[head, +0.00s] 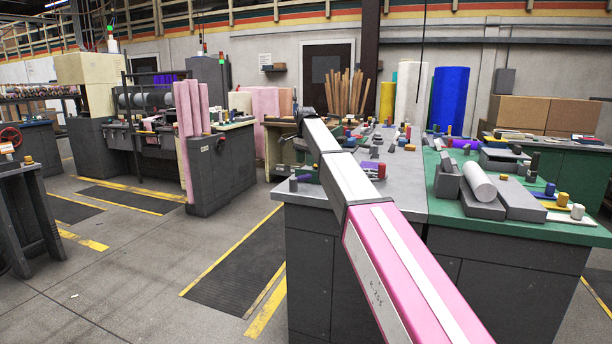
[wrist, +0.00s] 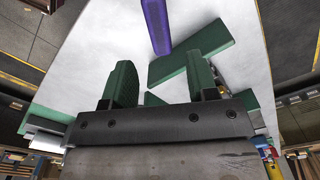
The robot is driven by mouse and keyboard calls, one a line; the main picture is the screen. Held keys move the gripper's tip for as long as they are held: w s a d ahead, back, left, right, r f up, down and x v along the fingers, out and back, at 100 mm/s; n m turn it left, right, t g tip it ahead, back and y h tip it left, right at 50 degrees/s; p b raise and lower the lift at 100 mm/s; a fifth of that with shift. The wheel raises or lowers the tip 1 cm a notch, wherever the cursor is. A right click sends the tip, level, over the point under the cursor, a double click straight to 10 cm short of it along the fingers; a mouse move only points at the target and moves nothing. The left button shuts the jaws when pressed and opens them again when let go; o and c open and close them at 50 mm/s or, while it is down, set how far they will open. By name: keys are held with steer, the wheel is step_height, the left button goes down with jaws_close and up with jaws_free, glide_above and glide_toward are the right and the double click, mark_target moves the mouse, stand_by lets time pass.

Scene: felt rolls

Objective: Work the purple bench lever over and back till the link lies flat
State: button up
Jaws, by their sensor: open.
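The purple lever (wrist: 156,26) shows in the wrist view as a long narrow bar coming in from the top edge. Its near end stops beyond my gripper (wrist: 160,78), roughly in line with the gap between the fingers. My gripper has two green fingers set apart, with nothing seen held between them. A flat green bar (wrist: 188,54) lies slanted beside the lever's near end, partly behind the right finger. I cannot tell if it is the link or whether it lies flat.
A pale grey surface (wrist: 85,60) lies under the lever. In the head view, the grey bench top (head: 405,205) adjoins a green one (head: 560,232) with grey blocks and a light roll (head: 479,182). Small coloured pieces crowd the bench's back.

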mark_target(305, 175)
steer(key=shift+f, duration=3.2)
jaws_close()
